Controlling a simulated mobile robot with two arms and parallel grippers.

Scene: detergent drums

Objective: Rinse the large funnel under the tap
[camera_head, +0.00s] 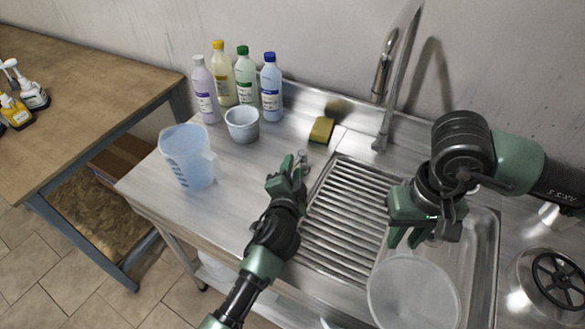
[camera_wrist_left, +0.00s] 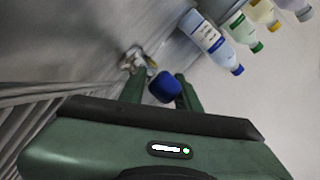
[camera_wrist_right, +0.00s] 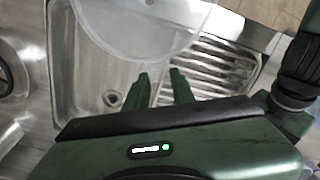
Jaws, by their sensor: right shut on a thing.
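The large translucent funnel (camera_head: 412,292) hangs over the sink basin (camera_head: 484,265), its wide cone toward the front. My right gripper (camera_head: 408,232) is shut on its narrow stem, and the cone fills the top of the right wrist view (camera_wrist_right: 150,25). The tall metal tap (camera_head: 384,70) rises behind the basin, to the back left of the funnel. My left gripper (camera_head: 290,172) is over the counter left of the drainboard. Its fingers are apart around a blue rounded knob (camera_wrist_left: 165,87), hidden in the head view; contact cannot be told. Water is not visible.
A small metal fitting (camera_head: 302,157) stands beside my left gripper. A yellow sponge (camera_head: 321,129) lies behind it. A measuring jug (camera_head: 187,158), a white cup (camera_head: 242,124) and several bottles (camera_head: 222,75) stand on the left. The ribbed drainboard (camera_head: 345,215) is clear.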

